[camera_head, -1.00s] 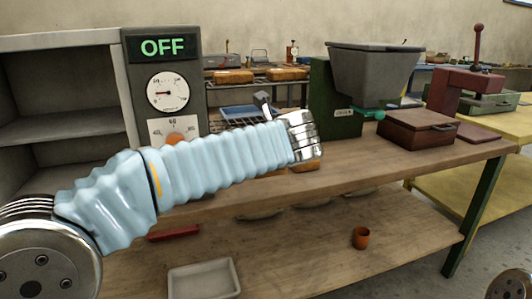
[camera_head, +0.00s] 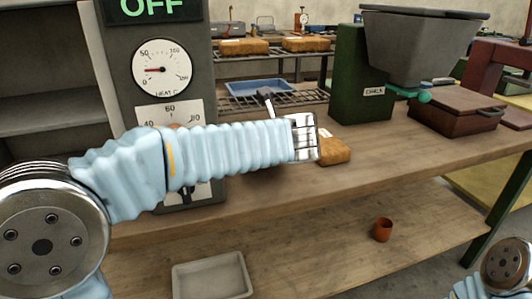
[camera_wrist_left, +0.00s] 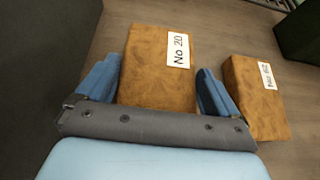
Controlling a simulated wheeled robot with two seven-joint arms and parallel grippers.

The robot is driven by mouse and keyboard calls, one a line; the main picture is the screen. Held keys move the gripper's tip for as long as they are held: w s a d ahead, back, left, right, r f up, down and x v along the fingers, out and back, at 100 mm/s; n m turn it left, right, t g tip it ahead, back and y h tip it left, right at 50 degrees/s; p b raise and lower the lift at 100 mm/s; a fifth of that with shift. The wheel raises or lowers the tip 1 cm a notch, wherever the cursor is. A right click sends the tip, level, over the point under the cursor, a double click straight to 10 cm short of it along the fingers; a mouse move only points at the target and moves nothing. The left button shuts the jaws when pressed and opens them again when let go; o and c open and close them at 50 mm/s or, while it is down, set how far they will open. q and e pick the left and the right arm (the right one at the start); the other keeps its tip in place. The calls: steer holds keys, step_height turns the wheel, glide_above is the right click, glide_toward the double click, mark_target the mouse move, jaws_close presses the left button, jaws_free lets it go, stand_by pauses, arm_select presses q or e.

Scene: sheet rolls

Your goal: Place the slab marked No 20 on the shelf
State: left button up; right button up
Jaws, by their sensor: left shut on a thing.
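The brown slab marked No 20 (camera_wrist_left: 152,80) lies between the two blue fingers of my left gripper (camera_wrist_left: 160,65) in the left wrist view. The gripper is shut on it, and its white label faces up. In the head view my left gripper (camera_head: 306,137) is over the wooden bench, and its arm seems to hide the held slab. A second brown slab (camera_wrist_left: 256,97) with an unreadable label lies to its right; it seems to be the one beside my gripper in the head view (camera_head: 335,151). My right gripper is out of view.
A wire rack (camera_head: 275,99) behind the bench carries a blue tray (camera_head: 256,87) and, higher up, brown slabs (camera_head: 305,44). A grey shelf unit (camera_head: 40,103) stands left of the dial panel (camera_head: 160,70). A green press (camera_head: 362,85) stands at right.

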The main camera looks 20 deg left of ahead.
arm_select(q)
steer(key=shift+f, duration=1.4)
steer(key=shift+f, duration=0.1)
steer(key=o, duration=1)
